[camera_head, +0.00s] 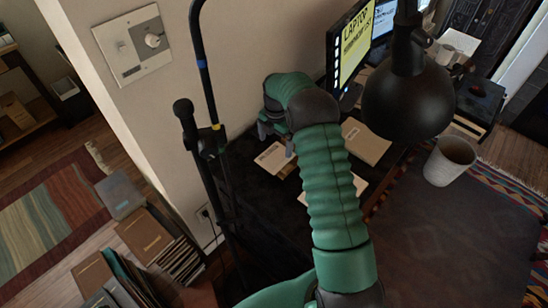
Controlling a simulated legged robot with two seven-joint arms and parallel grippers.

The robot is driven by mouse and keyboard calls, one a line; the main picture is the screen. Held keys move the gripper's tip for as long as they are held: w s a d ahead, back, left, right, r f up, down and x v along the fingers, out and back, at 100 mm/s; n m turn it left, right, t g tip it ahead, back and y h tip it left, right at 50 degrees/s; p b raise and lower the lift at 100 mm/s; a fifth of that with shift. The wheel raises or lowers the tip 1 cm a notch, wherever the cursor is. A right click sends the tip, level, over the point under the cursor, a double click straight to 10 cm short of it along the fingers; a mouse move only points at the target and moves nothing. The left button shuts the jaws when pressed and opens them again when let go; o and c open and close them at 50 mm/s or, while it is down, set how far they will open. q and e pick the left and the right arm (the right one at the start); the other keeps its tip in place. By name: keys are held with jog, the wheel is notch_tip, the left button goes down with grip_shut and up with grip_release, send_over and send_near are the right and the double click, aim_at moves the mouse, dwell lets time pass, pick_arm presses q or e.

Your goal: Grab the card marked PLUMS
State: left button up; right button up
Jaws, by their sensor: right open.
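Several pale cards lie on the dark desk. One card (273,160) with small print lies just below my right gripper (277,136). A larger tan card or folder (366,142) lies to the right of my arm. Another pale card (358,186) is partly hidden behind my green forearm. The print is too small to tell which one is marked PLUMS. My right gripper is open, with its fingers pointing down above the nearest card. I cannot tell whether it touches it. My left gripper is not in view.
A monitor (350,47) stands behind the arm. A black stand (205,140) rises on the left by the wall. Books (145,237) are stacked at lower left.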

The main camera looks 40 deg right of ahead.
aim_at(275, 157)
jog(key=f, duration=0.5)
jog(key=shift+s+p, duration=0.2)
jog(key=shift+p, duration=0.1)
jog(key=shift+w+a+f, duration=0.15)
jog(key=shift+a+f, duration=0.05)
jog(key=shift+a, duration=0.05)
jog(key=shift+d, duration=0.25)
jog(key=c, duration=1.1)
jog(key=shift+o, duration=0.2)
jog(key=shift+a, duration=0.1)
jog(key=shift+r, duration=0.1)
